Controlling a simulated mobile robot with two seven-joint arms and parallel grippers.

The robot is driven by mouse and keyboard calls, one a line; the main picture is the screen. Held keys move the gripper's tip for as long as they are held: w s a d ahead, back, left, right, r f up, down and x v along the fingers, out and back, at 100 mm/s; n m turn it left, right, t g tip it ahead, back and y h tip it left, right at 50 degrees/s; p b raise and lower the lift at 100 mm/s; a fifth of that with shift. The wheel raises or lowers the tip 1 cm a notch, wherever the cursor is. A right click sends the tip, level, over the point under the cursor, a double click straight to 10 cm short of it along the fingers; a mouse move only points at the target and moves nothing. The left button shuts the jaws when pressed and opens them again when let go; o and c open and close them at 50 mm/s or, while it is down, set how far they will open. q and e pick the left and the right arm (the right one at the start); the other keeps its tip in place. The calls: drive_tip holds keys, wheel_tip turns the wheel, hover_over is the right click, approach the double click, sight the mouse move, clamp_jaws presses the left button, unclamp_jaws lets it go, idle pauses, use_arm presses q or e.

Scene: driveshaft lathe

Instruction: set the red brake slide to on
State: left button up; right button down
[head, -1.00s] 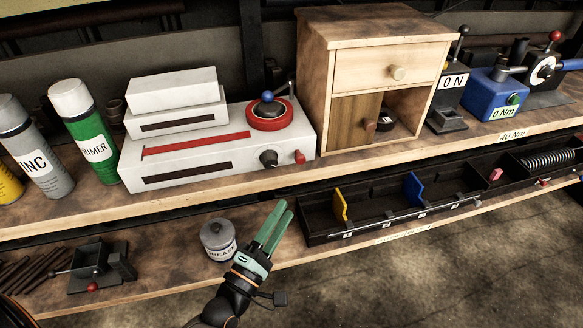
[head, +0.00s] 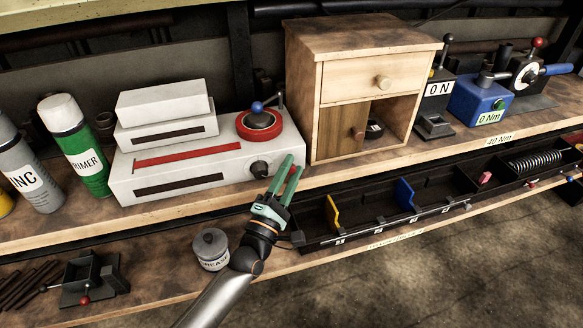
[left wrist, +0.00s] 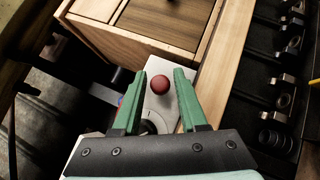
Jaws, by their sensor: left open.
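The white lathe unit (head: 170,185) stands on the upper shelf, with a red strip (head: 188,149) in a slot along its top and a round red dial on the right. A small red knob shows in the left wrist view (left wrist: 160,85), on the white end of the unit. My left gripper (head: 292,166) is open at the unit's front right corner. In the left wrist view its green fingers (left wrist: 160,72) are on either side of the knob, with visible gaps; I cannot tell the depth. My right gripper is not in view.
A wooden cabinet (head: 330,85) stands close behind and right. Below are a grease can (head: 211,250) and a black divided tray (head: 380,226). Spray cans (head: 75,146) stand at the left.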

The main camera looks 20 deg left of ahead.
use_arm(q)
drive_tip(key=shift+w+r, duration=0.1)
drive_tip(key=shift+w, duration=0.15)
clamp_jaws()
idle(1.4)
